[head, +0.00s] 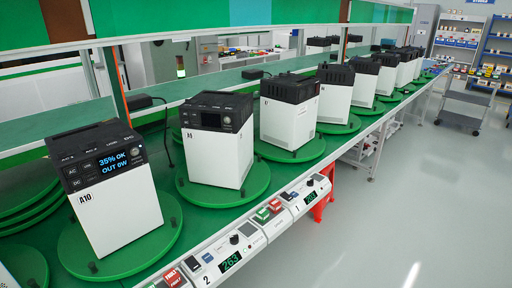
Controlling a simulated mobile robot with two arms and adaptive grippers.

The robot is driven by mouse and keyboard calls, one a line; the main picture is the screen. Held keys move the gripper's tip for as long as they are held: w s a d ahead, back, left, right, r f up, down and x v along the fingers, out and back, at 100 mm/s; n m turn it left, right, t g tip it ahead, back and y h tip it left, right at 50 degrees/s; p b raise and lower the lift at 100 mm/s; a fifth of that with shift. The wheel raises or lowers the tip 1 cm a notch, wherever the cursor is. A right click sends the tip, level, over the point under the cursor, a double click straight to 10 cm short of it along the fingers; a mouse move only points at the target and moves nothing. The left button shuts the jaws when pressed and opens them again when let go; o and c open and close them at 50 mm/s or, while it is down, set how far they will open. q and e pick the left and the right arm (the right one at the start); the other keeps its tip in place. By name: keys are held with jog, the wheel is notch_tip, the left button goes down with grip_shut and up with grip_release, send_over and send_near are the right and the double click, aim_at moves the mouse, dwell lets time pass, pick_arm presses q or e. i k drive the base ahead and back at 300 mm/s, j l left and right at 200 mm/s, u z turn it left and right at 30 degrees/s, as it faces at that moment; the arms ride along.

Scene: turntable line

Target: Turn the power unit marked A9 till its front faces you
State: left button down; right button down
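Neither of my grippers is in view. A white power unit with a black top, marked A10 (125,210), stands nearest at the left. Its lit screen reads 35% OK, OUT 0W. Behind it stands a second white and black unit (218,158) on a round green turntable (255,184). A dark screen and a knob show on its black upper part, and a small mark at its left edge is too small to read. The mark A9 cannot be read on any unit. A third unit (290,120) shows plain white sides and no screen.
Several more units on green turntables run back along the green bench (205,215). Control boxes numbered 2 (218,262) and 1 (305,195), with coloured buttons and displays, line the bench's front edge. A grey cart (465,108) stands far right. The grey floor (400,200) beside the bench is clear.

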aim_at(257, 180)
jog(key=i+l+u, duration=0.1)
jog(key=u, duration=0.5)
jog(key=i+l+u, duration=0.15)
jog(key=l, duration=0.15)
jog(key=i+l+u, duration=0.15)
jog(key=l, duration=0.15)
jog(key=i+l+u, duration=0.15)
jog(key=l, duration=0.2)
jog(key=i+l+u, duration=0.15)
jog(key=l, duration=0.15)
jog(key=l+u, duration=0.15)
jog(key=l, duration=0.2)
jog(key=i, duration=0.05)
